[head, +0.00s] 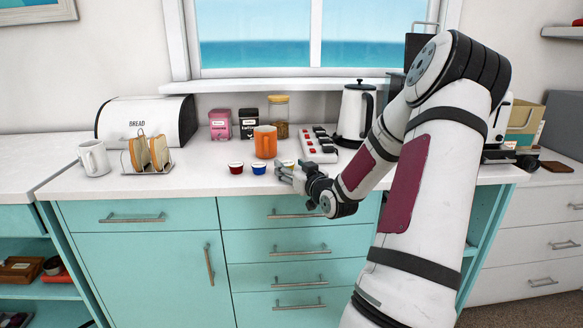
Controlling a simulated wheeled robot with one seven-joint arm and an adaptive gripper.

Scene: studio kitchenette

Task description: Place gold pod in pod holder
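The gold pod (288,162) is on the white counter, at the right end of a short row of pods. It is partly hidden behind my gripper. My gripper (280,171) is low over the front of the counter, just in front of the gold pod. Its fingers are small here, and I cannot tell whether they are open or touch the pod. The pod holder (319,144) is a white rack with several red pods, standing further back and to the right, in front of the kettle.
A red pod (236,168) and a blue pod (258,168) sit left of the gold one. An orange mug (265,142) stands behind them. A kettle (354,113) is beside the holder. A toast rack (147,155) and white mug (93,158) stand left. The counter between toast rack and pods is clear.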

